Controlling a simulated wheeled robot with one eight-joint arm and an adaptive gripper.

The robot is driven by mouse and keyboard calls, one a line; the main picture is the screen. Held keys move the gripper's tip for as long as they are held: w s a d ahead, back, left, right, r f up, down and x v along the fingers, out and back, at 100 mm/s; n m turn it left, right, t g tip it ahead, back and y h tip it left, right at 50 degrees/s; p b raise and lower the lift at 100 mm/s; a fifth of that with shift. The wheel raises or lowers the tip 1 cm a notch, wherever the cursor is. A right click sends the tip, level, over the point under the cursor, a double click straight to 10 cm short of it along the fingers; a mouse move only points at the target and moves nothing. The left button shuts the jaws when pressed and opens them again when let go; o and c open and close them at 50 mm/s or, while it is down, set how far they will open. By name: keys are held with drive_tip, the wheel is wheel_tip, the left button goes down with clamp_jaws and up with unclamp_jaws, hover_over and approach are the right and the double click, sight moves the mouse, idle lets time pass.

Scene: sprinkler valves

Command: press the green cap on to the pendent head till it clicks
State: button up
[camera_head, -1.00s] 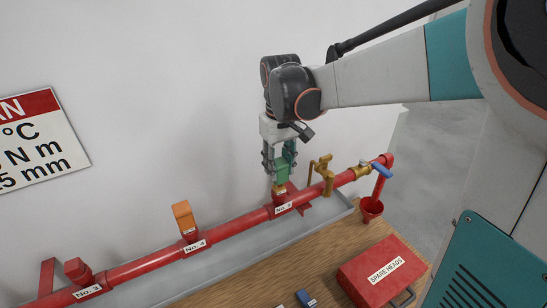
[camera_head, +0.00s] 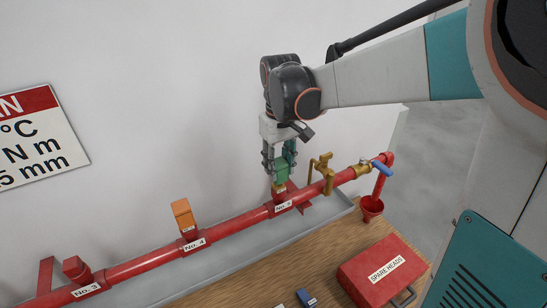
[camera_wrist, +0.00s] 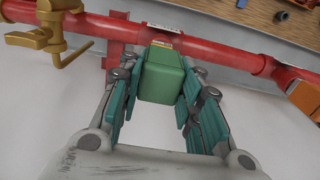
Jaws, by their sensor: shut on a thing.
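The green cap (camera_head: 281,173) sits between the fingers of my gripper (camera_head: 280,162), above the red pipe at the outlet labelled No. 5. In the wrist view the cap (camera_wrist: 161,78) shows as a green block with my gripper's teal-padded fingers (camera_wrist: 160,95) on both sides. My gripper is shut on it. A little brass (camera_head: 279,188) shows just under the cap, at the pipe fitting. The pendent head is otherwise hidden by the cap, and I cannot tell whether the cap is fully seated.
The red pipe (camera_head: 236,224) runs along the wall above a grey tray (camera_head: 225,258). An orange cap (camera_head: 184,216) stands at No. 4. Brass valve fittings (camera_head: 326,172) and a blue-handled valve (camera_head: 381,169) stand close to the right. A red spare heads box (camera_head: 375,272) is on the bench.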

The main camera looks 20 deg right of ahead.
drive_tip(key=shift+f+b, duration=0.85)
drive_tip(key=shift+f, duration=0.25)
drive_tip(key=o, duration=1.2)
drive_tip(key=shift+c, duration=0.2)
drive_tip(key=shift+r, duration=0.1)
drive_tip(key=shift+r+p, duration=2.6)
drive_tip(key=shift+r, duration=1.3)
drive_tip(key=shift+f, duration=0.1)
